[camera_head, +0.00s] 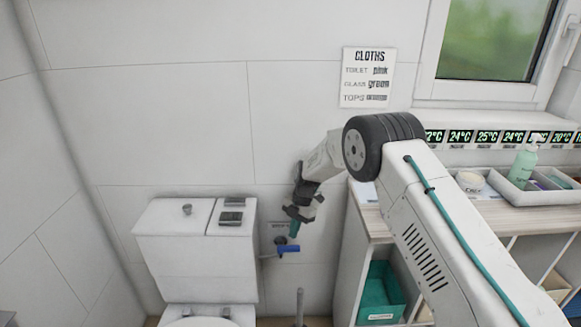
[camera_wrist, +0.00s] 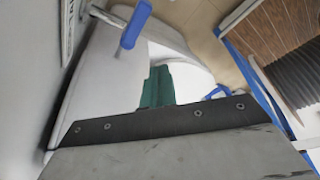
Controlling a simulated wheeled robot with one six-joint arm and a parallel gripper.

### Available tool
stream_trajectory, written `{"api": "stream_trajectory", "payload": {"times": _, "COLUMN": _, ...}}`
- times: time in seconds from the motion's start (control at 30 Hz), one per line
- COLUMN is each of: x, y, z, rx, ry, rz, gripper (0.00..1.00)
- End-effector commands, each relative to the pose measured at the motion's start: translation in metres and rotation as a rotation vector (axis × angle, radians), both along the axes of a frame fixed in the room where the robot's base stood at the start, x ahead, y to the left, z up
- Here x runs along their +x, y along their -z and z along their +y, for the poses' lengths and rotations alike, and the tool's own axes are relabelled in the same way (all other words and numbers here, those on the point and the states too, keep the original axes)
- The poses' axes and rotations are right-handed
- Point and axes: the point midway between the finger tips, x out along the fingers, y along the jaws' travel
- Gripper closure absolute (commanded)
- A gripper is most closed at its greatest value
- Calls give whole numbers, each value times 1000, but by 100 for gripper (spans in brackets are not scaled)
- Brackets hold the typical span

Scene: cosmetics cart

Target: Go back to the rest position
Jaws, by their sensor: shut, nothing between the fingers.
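My gripper (camera_head: 294,229) hangs in front of the tiled wall, to the right of the toilet cistern, with its green fingertips pointing down. In the wrist view its green fingers (camera_wrist: 157,87) are together, shut and empty. A blue valve handle (camera_head: 289,249) is on the wall close below the fingertips in the picture; whether they touch it I cannot tell. A blue handle (camera_wrist: 134,26) also shows in the wrist view, apart from the fingers. My white arm reaches in from the lower right.
The white toilet cistern (camera_head: 195,265) stands left, with dark flush buttons on its lid. At right, a wooden-topped shelf unit (camera_head: 378,222) holds a grey tray (camera_head: 515,196) with a green pump bottle (camera_head: 523,163); a teal bin (camera_head: 381,295) is below. A cloths sign (camera_head: 367,77) hangs above.

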Motion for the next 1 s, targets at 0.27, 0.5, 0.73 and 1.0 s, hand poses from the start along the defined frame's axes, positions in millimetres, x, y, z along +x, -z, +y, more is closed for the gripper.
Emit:
{"api": "stream_trajectory", "payload": {"times": 0.27, "x": -30, "y": 16, "z": -13, "rx": -149, "ry": 352, "rz": 153, "gripper": 100}}
{"api": "stream_trajectory", "payload": {"times": 0.5, "x": -80, "y": -35, "z": -45, "rx": -357, "ry": 762, "rz": 278, "gripper": 100}}
{"api": "stream_trajectory", "payload": {"times": 0.73, "x": -133, "y": -128, "z": -87, "rx": -516, "ry": 1161, "rz": 313, "gripper": 100}}
{"api": "stream_trajectory", "payload": {"times": 1.0, "x": -213, "y": -227, "z": -139, "rx": -624, "ry": 1582, "rz": 304, "gripper": 100}}
